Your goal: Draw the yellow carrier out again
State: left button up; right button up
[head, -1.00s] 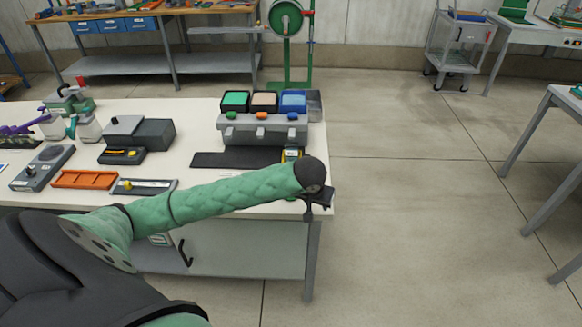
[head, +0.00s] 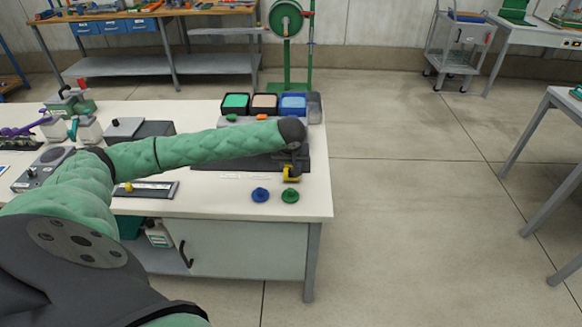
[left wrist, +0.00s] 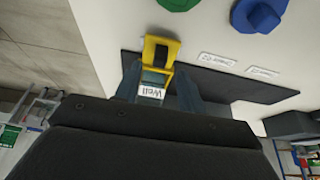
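The yellow carrier (head: 291,174) stands at the right front of the table, by the right end of a dark mat. In the left wrist view the carrier (left wrist: 158,50) has a dark piece in its upright end and a white label reading "Well" nearer my gripper. My left gripper (head: 294,156) is directly over the carrier's rear part. In the left wrist view its fingers (left wrist: 160,82) stand apart on either side of the carrier, with a narrow gap showing at the right finger; firm contact is not visible. The gripper hides part of the carrier. My right gripper is not in view.
A blue knob (head: 260,194) and a green knob (head: 290,195) lie on the table in front of the carrier. Behind my arm stand open boxes of green, beige and blue (head: 293,103). The table's right edge is close; clear floor lies beyond.

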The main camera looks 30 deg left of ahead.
pick_arm(q)
jog(key=shift+p+x, duration=0.3)
jog(key=shift+x, duration=1.55)
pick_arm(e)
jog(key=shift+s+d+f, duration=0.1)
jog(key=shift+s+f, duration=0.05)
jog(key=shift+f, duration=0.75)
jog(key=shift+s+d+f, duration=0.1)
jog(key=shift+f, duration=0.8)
pick_arm(q)
jog(key=shift+d, duration=0.1)
jog(key=shift+c, duration=0.4)
grip_shut()
